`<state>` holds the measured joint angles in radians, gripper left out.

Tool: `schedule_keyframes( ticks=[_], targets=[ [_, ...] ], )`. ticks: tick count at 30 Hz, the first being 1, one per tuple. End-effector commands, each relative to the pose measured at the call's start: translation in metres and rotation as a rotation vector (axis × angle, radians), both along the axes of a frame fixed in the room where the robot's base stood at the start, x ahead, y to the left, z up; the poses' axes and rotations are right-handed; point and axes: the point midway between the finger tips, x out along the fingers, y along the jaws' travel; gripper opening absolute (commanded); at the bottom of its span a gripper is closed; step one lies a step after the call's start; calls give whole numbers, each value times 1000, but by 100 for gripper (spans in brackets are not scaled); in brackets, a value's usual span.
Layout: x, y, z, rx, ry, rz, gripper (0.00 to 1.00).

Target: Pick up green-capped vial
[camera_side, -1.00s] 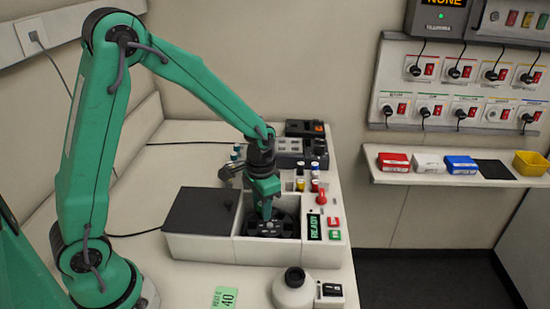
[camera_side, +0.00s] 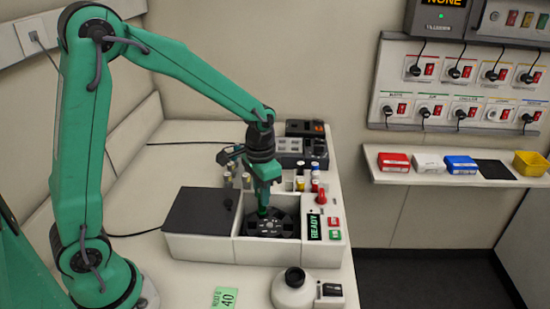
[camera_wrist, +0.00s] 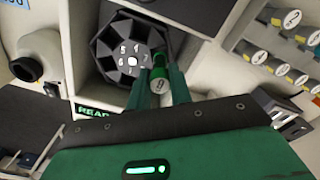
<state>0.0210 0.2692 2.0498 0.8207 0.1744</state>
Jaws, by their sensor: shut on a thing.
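My gripper (camera_wrist: 163,85) is shut on the green-capped vial (camera_wrist: 159,73) in the wrist view. In the side view my gripper (camera_side: 263,208) points down over the open well of the white machine (camera_side: 202,248). The vial is too small there to make out clearly. The dark rotor (camera_side: 262,231) with numbered slots lies in the well, and it also shows in the wrist view (camera_wrist: 108,48). I cannot tell whether the vial's lower end is clear of the rotor.
Several other vials (camera_wrist: 289,44) stand in a rack at the right of the wrist view. A dark lid (camera_side: 200,211) lies left of the well, and a READY display (camera_side: 314,227) is on its right.

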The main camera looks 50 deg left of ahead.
Motion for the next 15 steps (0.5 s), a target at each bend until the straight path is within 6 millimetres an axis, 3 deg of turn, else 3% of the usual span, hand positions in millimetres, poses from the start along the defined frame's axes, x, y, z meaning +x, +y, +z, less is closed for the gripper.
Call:
schedule_keyframes(
  ticks=[15],
  targets=[
    [-48, -77, 52, 0, -1, -6, 8]
  ],
)
